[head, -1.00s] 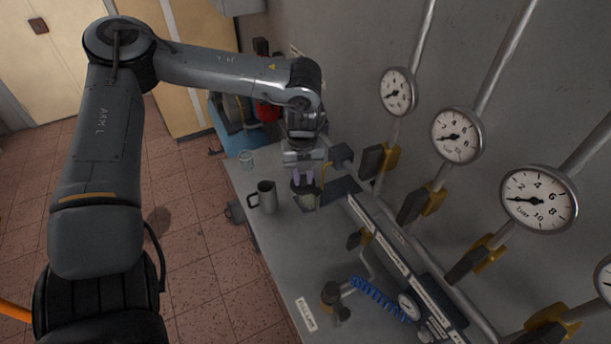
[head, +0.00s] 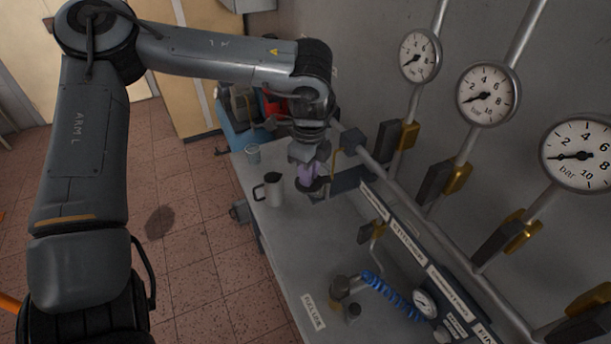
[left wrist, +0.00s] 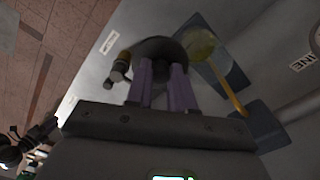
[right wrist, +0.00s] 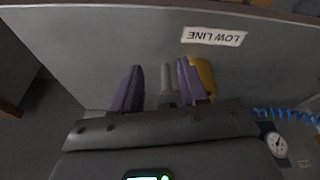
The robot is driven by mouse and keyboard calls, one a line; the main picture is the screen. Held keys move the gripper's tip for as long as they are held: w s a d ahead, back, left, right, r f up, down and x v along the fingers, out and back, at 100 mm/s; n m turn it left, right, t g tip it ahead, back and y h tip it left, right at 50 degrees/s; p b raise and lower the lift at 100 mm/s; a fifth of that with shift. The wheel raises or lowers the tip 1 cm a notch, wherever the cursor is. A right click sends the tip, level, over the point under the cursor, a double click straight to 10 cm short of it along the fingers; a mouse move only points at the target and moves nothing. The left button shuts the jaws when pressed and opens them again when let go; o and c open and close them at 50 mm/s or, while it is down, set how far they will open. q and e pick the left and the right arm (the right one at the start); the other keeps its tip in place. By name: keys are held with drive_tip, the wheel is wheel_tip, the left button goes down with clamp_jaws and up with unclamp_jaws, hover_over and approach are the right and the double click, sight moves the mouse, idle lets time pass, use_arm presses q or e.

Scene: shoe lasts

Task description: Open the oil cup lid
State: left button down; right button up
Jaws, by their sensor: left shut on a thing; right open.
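My left gripper (head: 312,174) points down at the far part of the bench, its purple fingers shut on a dark round lid (head: 314,188). In the left wrist view the lid (left wrist: 160,48) lies at the fingertips (left wrist: 162,68). The oil cup (left wrist: 204,43), with a yellow-green inside, shows just beside and partly behind the lid. Whether lid and cup still touch, I cannot tell. In the head view the lid and gripper mostly hide the cup. My right gripper (right wrist: 157,85) is open and empty, seen only in its own wrist view.
A grey jug (head: 270,190) and a small cup (head: 253,153) stand left of the left gripper. A brass fitting (head: 339,288), a blue coiled hose (head: 384,290) and a gauge (head: 425,303) sit nearer. Wall pipes and valves (head: 456,178) bound the right.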

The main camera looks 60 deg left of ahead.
use_arm(q)
drive_tip(key=shift+s+d+n+b, duration=0.1)
drive_tip(key=shift+d+n+b, duration=0.3)
drive_tip(key=shift+n, duration=0.6)
use_arm(e)
drive_tip(key=shift+s+d+f, duration=0.15)
drive_tip(key=shift+d+f, duration=0.15)
drive_tip(key=shift+f, duration=0.25)
use_arm(q)
drive_tip(key=c, duration=1)
unclamp_jaws()
use_arm(e)
drive_tip(key=shift+d, duration=0.1)
use_arm(q)
drive_tip(key=shift+o, duration=0.2)
drive_tip(key=shift+r, duration=0.1)
use_arm(e)
drive_tip(key=shift+r, duration=0.25)
use_arm(q)
wheel_tip(320, 180, up, 11)
drive_tip(key=shift+f, duration=0.2)
